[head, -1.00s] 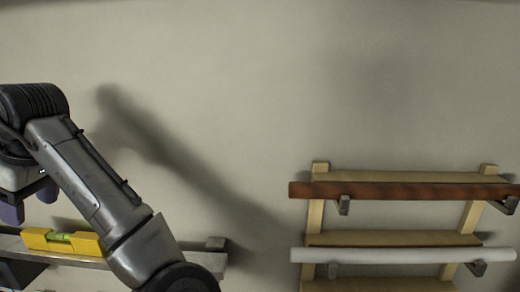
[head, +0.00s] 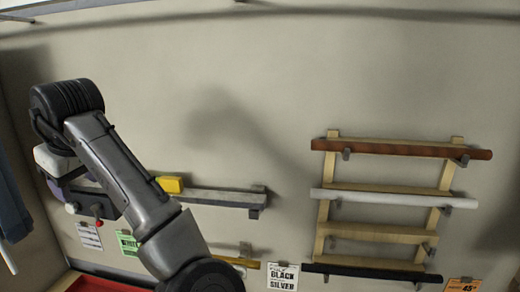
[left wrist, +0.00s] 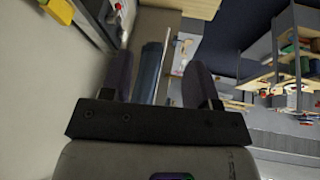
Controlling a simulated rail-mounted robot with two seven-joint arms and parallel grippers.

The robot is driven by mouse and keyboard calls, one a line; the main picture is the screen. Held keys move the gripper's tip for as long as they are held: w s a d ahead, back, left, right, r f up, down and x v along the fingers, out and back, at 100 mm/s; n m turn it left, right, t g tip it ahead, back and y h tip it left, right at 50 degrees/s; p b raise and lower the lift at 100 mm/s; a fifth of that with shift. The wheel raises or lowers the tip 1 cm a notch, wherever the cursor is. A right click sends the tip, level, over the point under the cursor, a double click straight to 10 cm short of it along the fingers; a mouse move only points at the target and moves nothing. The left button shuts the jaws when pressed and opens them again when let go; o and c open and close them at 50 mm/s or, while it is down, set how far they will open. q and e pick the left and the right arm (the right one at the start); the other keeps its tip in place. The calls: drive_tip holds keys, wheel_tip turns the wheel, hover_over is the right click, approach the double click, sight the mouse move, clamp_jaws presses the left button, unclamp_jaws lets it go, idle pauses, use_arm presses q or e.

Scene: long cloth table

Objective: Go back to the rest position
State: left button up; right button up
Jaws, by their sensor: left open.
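My left gripper (head: 66,200) hangs at the left of the head view, below my bent grey arm, in front of the left end of a wall shelf. Its purple fingers are partly hidden by the arm. In the left wrist view the two fingers of the left gripper (left wrist: 162,66) stand apart with nothing gripped. A blue item (left wrist: 150,72) shows between them, farther off. My right gripper is not in view.
A yellow level (head: 170,184) sits on the wall shelf (head: 222,197), close behind my arm. A wooden rack (head: 385,234) at the right holds brown (head: 400,149), white (head: 390,198) and black (head: 370,272) bars. Above is bare wall. A red surface (head: 95,284) lies at lower left.

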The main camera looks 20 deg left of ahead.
use_arm(q)
drive_tip(key=d+r+m+t+y, duration=0.4)
drive_tip(key=r+m+t, duration=0.1)
drive_tip(key=r+t, duration=0.85)
drive_tip(key=w+d+f+m+t+h+p, duration=0.15)
drive_tip(key=d+f+m+h, duration=0.25)
drive_tip(key=d+f+m, duration=0.5)
drive_tip(key=w+d+f+m+t+h, duration=0.15)
drive_tip(key=d+f+h, duration=0.35)
drive_tip(key=f, duration=0.9)
drive_tip(key=s+d+f+m+g, duration=0.1)
drive_tip(key=s+d+f+g, duration=0.15)
drive_tip(key=f, duration=0.75)
drive_tip(key=s+d+f+m+g, duration=0.2)
drive_tip(key=s+f+g, duration=0.15)
drive_tip(key=f, duration=0.55)
drive_tip(key=s+d+f+m+g, duration=0.15)
drive_tip(key=s+f, duration=0.25)
drive_tip(key=f, duration=0.6)
drive_tip(key=s+f+g, duration=0.6)
drive_tip(key=s+f, duration=0.8)
drive_tip(key=s, duration=0.4)
drive_tip(key=shift+d+g+p, duration=0.15)
drive_tip(key=shift+g+p, duration=0.25)
